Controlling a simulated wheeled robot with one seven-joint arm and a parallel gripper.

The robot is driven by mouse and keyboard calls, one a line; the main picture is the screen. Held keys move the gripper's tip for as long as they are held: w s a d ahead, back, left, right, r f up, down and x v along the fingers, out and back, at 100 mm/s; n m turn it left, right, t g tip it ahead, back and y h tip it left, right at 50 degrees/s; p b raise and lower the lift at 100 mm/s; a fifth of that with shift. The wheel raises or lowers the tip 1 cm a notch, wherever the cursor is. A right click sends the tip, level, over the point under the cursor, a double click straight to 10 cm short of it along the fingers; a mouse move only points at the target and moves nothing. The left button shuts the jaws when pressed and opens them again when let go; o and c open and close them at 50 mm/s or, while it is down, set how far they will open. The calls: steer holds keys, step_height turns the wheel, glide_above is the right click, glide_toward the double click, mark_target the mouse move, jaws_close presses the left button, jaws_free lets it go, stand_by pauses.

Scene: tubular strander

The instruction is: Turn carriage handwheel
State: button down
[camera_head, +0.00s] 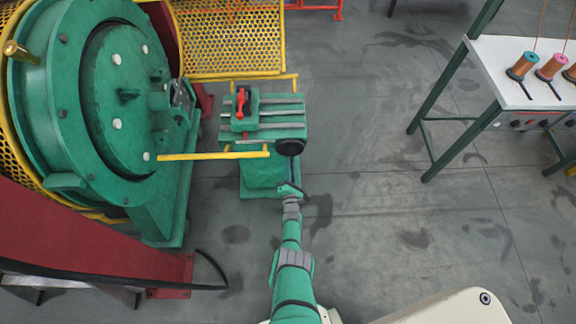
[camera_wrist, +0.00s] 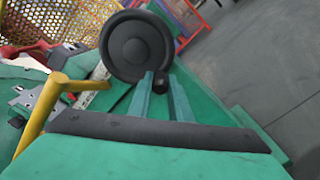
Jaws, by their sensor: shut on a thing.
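The carriage handwheel (camera_head: 290,147) is a black disc at the front right of the green carriage (camera_head: 288,108). In the wrist view the handwheel (camera_wrist: 138,46) faces me at upper middle, with a small black handle (camera_wrist: 160,82) at its lower right edge. My gripper (camera_wrist: 164,86) has its two green fingers on either side of that handle and is shut on it. In the head view my gripper (camera_head: 289,186) reaches up from below toward the wheel; its fingertips are hard to make out there.
A yellow bar (camera_head: 212,156) runs left of the handwheel; it also shows in the wrist view (camera_wrist: 40,112). A large green drum (camera_head: 120,80) stands at left. A white table with spools (camera_head: 500,60) is at right. The floor between is clear.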

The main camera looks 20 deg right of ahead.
steer(key=shift+d, duration=0.15)
stand_by(0.3)
steer(key=c, duration=1.6)
jaws_free()
steer(key=shift+s, duration=0.1)
steer(key=shift+v, duration=5.35)
